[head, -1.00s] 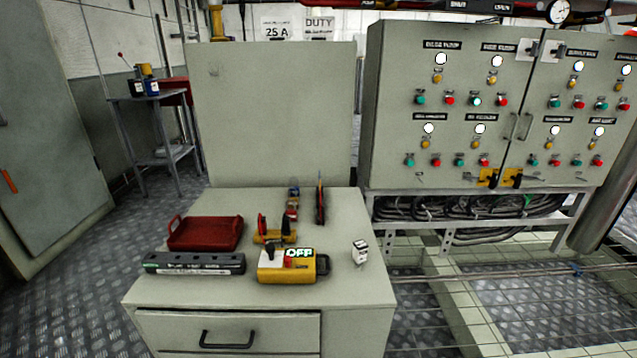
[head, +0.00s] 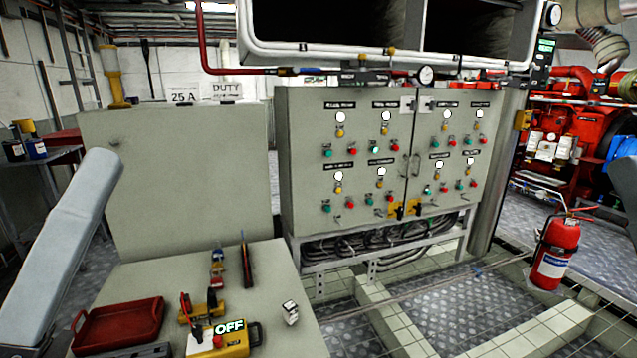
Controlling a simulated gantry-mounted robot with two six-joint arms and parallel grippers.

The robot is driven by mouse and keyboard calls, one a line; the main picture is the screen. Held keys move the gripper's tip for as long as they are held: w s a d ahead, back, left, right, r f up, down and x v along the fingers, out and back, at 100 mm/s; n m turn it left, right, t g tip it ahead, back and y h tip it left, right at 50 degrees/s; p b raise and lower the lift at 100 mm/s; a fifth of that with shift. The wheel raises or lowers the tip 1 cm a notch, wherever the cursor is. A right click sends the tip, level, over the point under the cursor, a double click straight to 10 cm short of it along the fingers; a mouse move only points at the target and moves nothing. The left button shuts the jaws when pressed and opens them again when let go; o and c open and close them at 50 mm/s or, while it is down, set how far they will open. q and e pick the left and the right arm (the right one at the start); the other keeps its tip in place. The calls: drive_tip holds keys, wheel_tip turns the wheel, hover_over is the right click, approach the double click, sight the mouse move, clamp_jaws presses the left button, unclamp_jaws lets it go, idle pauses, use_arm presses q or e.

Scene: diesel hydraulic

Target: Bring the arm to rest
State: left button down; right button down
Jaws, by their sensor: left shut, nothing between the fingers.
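A pale grey link of my left arm (head: 62,245) comes in at the left edge of the head view and slants up to the right beside the grey cabinet. Its rounded upper end is in front of the cabinet's upright panel. No fingers of my left gripper can be made out.
The cabinet top (head: 255,290) carries a red tray (head: 118,325), a yellow device marked OFF (head: 228,342), a small white block (head: 290,313) and several tools. A control panel (head: 330,235) stands behind. A fire extinguisher (head: 555,255) is at the right.

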use_arm(q)
drive_tip(key=s+a+m+t+y, duration=0.1)
drive_tip(key=a+m+t+y, duration=0.1)
drive_tip(key=a+y, duration=0.5)
wheel_tip(320, 180, up, 38)
drive_tip(key=d+m+y+p, duration=0.1)
drive_tip(key=d+p, duration=0.1)
drive_tip(key=p, duration=3.5)
drive_tip(key=shift+w+m+p, duration=0.15)
drive_tip(key=shift+m+p, duration=0.25)
